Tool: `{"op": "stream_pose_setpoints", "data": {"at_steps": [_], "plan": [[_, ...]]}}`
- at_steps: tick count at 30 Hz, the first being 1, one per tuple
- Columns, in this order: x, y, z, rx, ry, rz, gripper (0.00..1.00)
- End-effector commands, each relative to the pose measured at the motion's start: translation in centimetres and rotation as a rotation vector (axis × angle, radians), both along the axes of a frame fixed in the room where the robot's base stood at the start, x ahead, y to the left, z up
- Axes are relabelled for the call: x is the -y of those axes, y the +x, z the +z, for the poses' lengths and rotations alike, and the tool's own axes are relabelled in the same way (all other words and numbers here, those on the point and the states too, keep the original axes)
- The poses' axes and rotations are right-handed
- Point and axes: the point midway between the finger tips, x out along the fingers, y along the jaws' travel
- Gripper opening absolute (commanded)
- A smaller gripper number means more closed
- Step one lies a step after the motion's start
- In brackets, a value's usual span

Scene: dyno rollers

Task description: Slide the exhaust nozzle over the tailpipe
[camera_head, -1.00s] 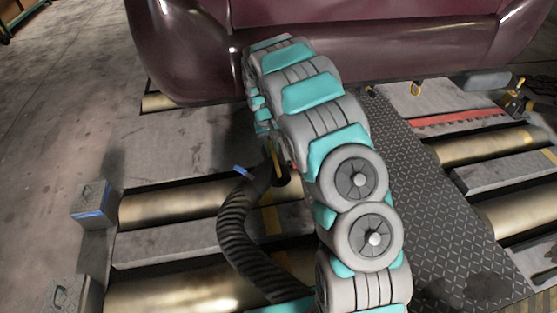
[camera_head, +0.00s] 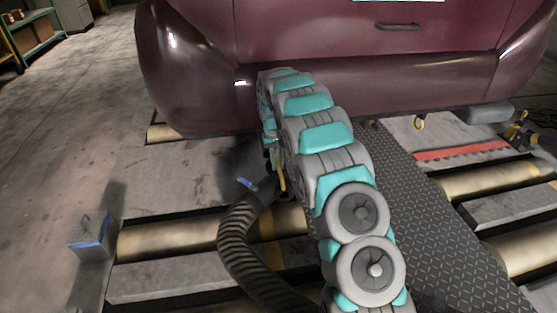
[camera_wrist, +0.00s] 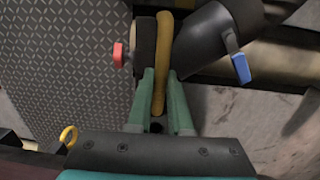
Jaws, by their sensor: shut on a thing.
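My gripper (camera_wrist: 160,88) is shut on the yellow handle (camera_wrist: 163,40) of the exhaust nozzle in the wrist view. The nozzle (camera_wrist: 196,44) is a dark tube with a blue clamp (camera_wrist: 240,66) and a red knob (camera_wrist: 119,55). In the head view, a black ribbed hose (camera_head: 240,249) runs up to the nozzle, behind my arm. My arm hides most of the nozzle and gripper there. A grey rounded part (camera_head: 487,113) shows under the car's right rear bumper. I cannot make out the tailpipe's open end.
The maroon car's rear bumper (camera_head: 400,85) is close ahead of my arm. A yellow tow ring (camera_head: 419,122) hangs beneath it. Brass rollers (camera_head: 170,240) and a diamond-plate strip (camera_head: 430,215) lie below. A grey block (camera_head: 90,233) stands at left.

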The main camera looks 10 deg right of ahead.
Motion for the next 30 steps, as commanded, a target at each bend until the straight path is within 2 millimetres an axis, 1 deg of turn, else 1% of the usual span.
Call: {"op": "stream_pose_setpoints", "data": {"at_steps": [3, 20, 30], "plan": [[0.0, 1.0, -0.1, 0.009, 0.000, 0.000, 0.00], [0.0, 4.7, -2.1, 0.008, 0.000, -0.002, 0.00], [0.1, 6.8, -2.0, 0.007, 0.000, -0.004, 0.00]]}}
